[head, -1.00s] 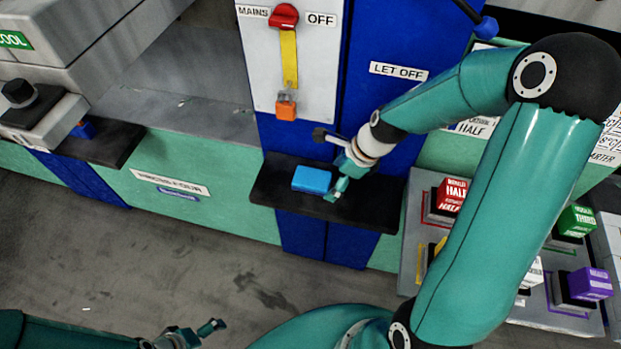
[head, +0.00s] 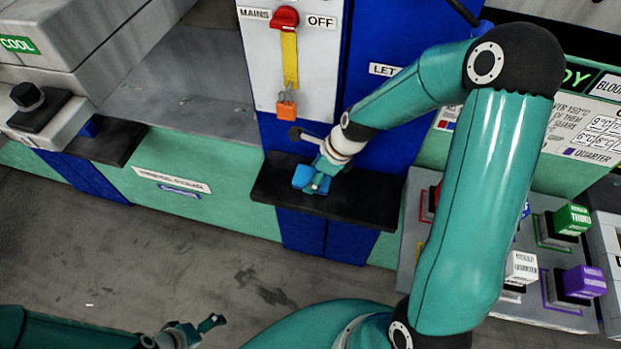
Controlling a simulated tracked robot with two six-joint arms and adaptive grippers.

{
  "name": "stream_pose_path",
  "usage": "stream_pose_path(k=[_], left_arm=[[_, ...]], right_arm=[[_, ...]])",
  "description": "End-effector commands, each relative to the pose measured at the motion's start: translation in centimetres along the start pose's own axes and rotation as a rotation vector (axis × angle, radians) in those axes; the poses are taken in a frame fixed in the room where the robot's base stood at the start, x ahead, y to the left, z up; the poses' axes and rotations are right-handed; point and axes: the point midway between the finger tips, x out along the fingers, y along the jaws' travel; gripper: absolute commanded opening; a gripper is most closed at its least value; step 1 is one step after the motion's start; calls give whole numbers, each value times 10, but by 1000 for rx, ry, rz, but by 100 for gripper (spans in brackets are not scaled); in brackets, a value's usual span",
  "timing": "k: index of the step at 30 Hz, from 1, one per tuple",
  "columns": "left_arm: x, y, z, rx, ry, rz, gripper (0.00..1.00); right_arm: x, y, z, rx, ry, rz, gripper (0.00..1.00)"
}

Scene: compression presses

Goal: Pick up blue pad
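The blue pad (head: 303,176) lies on a small black shelf (head: 350,205) in front of the blue cabinet. My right gripper (head: 318,186) is over the pad's right part and hides some of it. Its fingers look spread around the pad, but I cannot tell whether they touch it. My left gripper (head: 212,324) is at the bottom left, low over the floor, empty, with its fingers apart.
A red mains knob (head: 285,18) and an orange padlock (head: 287,107) are on the panel above the shelf. A sloped console to the right carries a green block (head: 572,219), a white block (head: 521,267) and a purple block (head: 585,281). The shelf's right part is bare.

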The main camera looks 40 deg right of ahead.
Motion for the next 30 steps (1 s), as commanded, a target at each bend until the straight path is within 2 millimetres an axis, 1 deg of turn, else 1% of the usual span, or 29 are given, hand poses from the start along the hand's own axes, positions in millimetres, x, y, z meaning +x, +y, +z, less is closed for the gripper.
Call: stream_pose_path(k=[2, 3, 11, 17, 23, 30], left_arm=[[0, 0, 0, 0, 0, 0, 100], [0, 0, 0, 0, 0, 0, 100], [0, 0, 0, 0, 0, 0, 100], [0, 0, 0, 0, 0, 0, 100], [-3, 1, 0, 0, 0, 0, 100], [-5, 2, 0, 0, 0, 0, 100]], right_arm=[[0, 0, 0, 0, 0, 0, 43], [0, 0, 0, 0, 0, 0, 40], [-1, 1, 0, 0, 0, 0, 40], [-7, 8, 3, -3, 0, 0, 40], [-31, 7, 13, -3, -3, -4, 40], [-67, 7, 28, -4, -3, -4, 40]])
